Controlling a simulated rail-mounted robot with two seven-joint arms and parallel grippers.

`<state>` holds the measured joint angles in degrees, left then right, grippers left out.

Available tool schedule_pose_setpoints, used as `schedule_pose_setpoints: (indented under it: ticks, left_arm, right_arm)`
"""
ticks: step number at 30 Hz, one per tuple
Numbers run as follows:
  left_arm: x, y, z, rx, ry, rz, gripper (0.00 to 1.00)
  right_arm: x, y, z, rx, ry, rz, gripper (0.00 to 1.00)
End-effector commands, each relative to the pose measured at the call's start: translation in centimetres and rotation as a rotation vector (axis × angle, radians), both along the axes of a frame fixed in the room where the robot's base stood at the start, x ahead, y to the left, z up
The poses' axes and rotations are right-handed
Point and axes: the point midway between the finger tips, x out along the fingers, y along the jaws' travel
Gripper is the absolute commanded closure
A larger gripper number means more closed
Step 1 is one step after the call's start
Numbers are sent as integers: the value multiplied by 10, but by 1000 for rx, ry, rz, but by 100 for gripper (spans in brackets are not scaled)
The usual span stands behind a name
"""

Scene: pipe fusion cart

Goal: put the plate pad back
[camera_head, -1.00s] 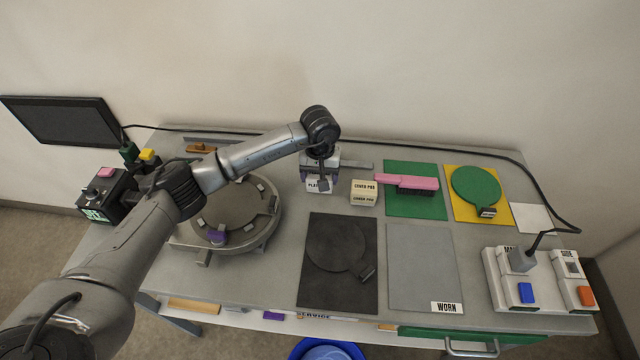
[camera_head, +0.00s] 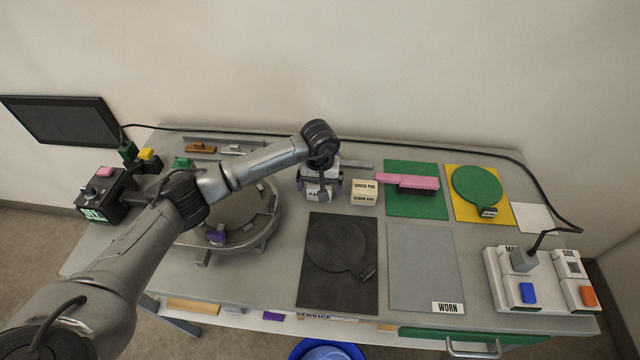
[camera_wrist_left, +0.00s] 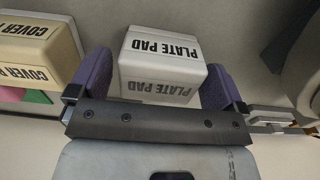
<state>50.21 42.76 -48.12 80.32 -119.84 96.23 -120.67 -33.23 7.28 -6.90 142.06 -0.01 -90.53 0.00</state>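The plate pad (camera_wrist_left: 160,65) is a white block with black PLATE PAD lettering on two faces. In the head view the plate pad (camera_head: 315,195) stands at the back middle of the cart, left of the cover pad. My left gripper (camera_head: 320,186) is over it, with one purple finger on each side. In the left wrist view the gripper (camera_wrist_left: 158,88) shows narrow gaps between fingers and pad, so it looks open around the pad. The wrist partly hides the pad in the head view. My right gripper is not in view.
The cover pad (camera_head: 363,193) stands close on the right. A pink brush (camera_head: 412,183) lies on a green mat (camera_head: 415,208). A round fixture (camera_head: 262,240) is at left under my arm. A black mat (camera_head: 325,290) and a grey WORN mat (camera_head: 422,265) lie in front.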

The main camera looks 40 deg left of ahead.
Motion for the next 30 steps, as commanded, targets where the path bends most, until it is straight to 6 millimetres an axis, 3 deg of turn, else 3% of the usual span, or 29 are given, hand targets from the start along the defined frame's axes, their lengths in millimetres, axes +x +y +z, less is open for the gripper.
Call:
schedule_pose_setpoints:
  ticks: [11, 24, 30]
  left_arm:
    - [0, 0, 7, 0, -1, 0, 1]
    - [0, 0, 84, 1, -3, -1, 1]
    - [0, 0, 110, 0, -1, 0, 1]
  right_arm:
    - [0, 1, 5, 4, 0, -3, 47]
    - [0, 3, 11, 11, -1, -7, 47]
    - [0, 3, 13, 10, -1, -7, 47]
